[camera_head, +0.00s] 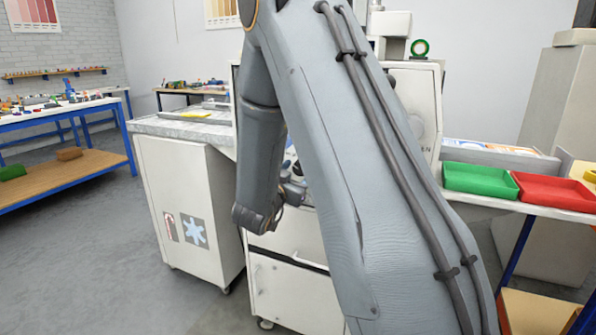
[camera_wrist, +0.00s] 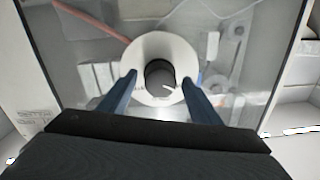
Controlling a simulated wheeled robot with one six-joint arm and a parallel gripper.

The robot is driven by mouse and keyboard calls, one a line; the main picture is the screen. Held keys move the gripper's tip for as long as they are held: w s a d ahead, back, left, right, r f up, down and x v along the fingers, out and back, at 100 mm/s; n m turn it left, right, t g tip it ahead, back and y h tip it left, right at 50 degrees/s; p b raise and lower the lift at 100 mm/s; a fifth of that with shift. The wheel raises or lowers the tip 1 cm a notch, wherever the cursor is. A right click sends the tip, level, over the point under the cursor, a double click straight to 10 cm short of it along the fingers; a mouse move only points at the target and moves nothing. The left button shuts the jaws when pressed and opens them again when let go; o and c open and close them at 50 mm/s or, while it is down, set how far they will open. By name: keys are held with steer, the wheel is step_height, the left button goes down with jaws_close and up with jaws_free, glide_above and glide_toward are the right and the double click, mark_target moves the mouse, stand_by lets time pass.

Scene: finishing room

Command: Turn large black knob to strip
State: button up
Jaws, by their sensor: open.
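The large black knob (camera_wrist: 160,78) shows in the wrist view, centred on a round white dial plate (camera_wrist: 143,47). A small light pointer mark shows on the knob, towards its lower right. My gripper (camera_wrist: 159,82) is open, with one blue finger on each side of the knob and a gap on both sides. I cannot tell how deep the fingertips reach around it. No readable label, such as "strip", shows around the dial. In the head view my arm hides the knob and most of the machine.
A white cabinet (camera_head: 180,215) stands left of the machine. A green tray (camera_head: 480,180) and a red tray (camera_head: 553,192) sit on a shelf at the right. A blue-framed workbench (camera_head: 60,123) is at the far left. The grey floor between the bench and cabinet is clear.

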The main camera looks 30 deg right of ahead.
steer(key=shift+w+d, duration=0.1)
steer(key=c, duration=1.1)
